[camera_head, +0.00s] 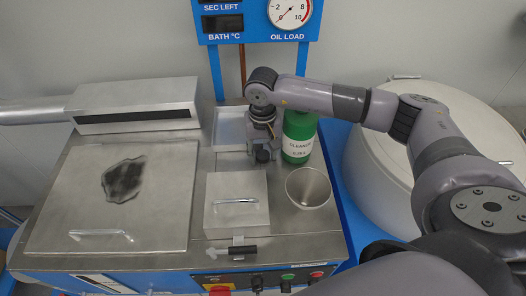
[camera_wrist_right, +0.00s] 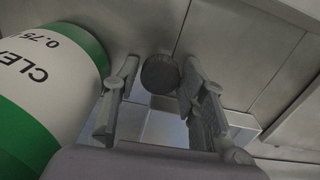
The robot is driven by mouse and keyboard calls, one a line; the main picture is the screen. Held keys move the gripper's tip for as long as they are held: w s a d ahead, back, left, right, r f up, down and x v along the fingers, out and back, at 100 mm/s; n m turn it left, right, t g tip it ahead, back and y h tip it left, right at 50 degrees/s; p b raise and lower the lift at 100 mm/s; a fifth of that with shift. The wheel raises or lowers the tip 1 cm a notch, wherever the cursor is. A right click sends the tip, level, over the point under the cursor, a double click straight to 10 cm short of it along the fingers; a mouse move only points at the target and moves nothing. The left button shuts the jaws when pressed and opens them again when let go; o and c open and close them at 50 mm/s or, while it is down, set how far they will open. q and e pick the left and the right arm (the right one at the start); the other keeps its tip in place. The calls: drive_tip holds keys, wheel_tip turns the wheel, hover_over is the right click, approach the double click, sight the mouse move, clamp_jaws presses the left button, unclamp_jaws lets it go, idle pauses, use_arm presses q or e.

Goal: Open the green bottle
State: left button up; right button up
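The green bottle (camera_head: 297,148), with a white "CLEANER" label, stands upright on the steel bench in the head view. My right arm hides its top. It also fills the left of the right wrist view (camera_wrist_right: 38,92). My right gripper (camera_head: 263,153) points down, just left of the bottle. Its fingers (camera_wrist_right: 163,85) are apart, with a dark, round, cap-like piece (camera_wrist_right: 160,74) between them in the wrist view. I cannot tell whether they grip it or only stand around it. My left gripper is in neither view.
A plate with a dark stain (camera_head: 70,205) is left. A large round drum (camera_head: 372,165) is right.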

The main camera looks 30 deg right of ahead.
sight(262, 155)
drive_tip(key=shift+o, duration=1.2)
drive_tip(key=shift+r, duration=0.4)
wheel_tip(262, 155, up, 12)
drive_tip(key=b, duration=0.3)
drive_tip(key=shift+f, duration=0.25)
drive_tip(key=shift+a, duration=0.1)
